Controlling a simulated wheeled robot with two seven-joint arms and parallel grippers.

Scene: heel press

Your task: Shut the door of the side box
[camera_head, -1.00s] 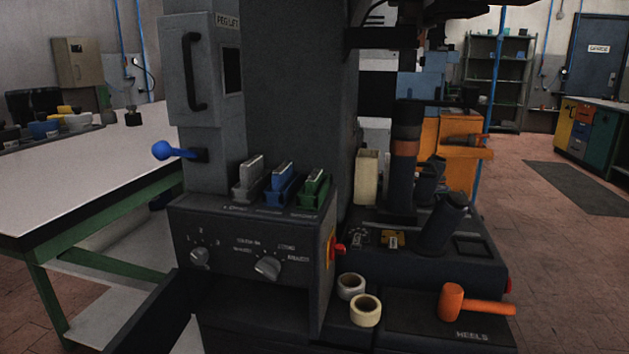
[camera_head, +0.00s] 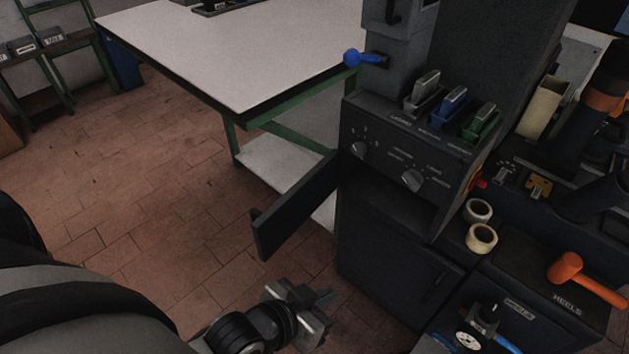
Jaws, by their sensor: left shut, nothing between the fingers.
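The dark door (camera_head: 296,207) of the side box stands open, jutting out to the left and toward me from the left edge of the dark machine. The side box (camera_head: 385,215) is the dark part under the knob panel; its inside is too dark to make out. My left gripper (camera_head: 318,310) is shut and empty, low in the picture. In the picture it is below and slightly right of the door's free end, apart from it. My right gripper is not in view.
A white-topped table with green legs (camera_head: 240,50) stands behind the door. The knob panel (camera_head: 400,160) has a blue-balled lever (camera_head: 352,58) above it. Tape rolls (camera_head: 481,238) and an orange mallet (camera_head: 568,268) lie at right. Open brick floor (camera_head: 150,225) is at left.

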